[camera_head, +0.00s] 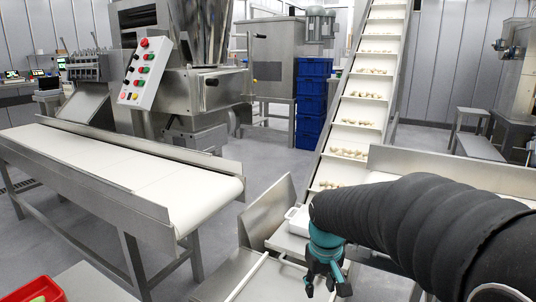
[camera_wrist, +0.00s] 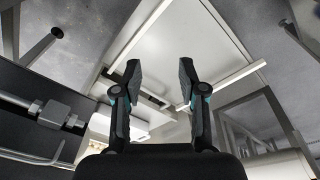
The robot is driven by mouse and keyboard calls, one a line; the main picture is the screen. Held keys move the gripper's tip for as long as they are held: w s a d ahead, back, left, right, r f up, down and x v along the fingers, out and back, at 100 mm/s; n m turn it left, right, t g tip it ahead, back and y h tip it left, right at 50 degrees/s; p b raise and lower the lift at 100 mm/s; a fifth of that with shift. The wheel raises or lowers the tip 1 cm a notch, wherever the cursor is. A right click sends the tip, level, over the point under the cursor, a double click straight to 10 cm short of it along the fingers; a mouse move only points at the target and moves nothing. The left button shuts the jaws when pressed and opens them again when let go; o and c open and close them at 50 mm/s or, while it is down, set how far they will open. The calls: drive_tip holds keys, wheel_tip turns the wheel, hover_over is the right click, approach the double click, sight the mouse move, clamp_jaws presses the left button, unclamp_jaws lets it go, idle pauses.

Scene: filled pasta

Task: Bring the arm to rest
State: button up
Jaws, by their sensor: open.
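My arm reaches in from the right in the head view, in a black ribbed sleeve. My gripper (camera_head: 328,288) hangs at its end, teal and dark, pointing down above a metal and white frame structure. In the wrist view my gripper (camera_wrist: 160,85) shows two dark fingers set well apart, with nothing between them. The gripper is open and empty. A white tray (camera_head: 296,219) is partly hidden behind the wrist in the head view.
A white conveyor belt (camera_head: 130,165) stands at the left. An inclined conveyor (camera_head: 352,110) carries pasta pieces at the centre. Blue crates (camera_head: 313,100) are stacked behind. A red tray (camera_head: 35,291) lies at the lower left. Grey floor is clear between the conveyors.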

drive_tip(key=s+d+r+m+t, duration=0.1)
drive_tip(key=s+d+r+t, duration=0.1)
drive_tip(key=s, duration=0.7)
drive_tip(key=s+d+r+m+t, duration=0.1)
drive_tip(key=s+r+m+t, duration=0.1)
drive_tip(key=s+r, duration=0.3)
drive_tip(key=s, duration=0.4)
drive_tip(key=shift+s+d+r, duration=0.2)
drive_tip(key=shift+s+d, duration=0.05)
drive_tip(key=shift+d, duration=0.1)
idle(0.4)
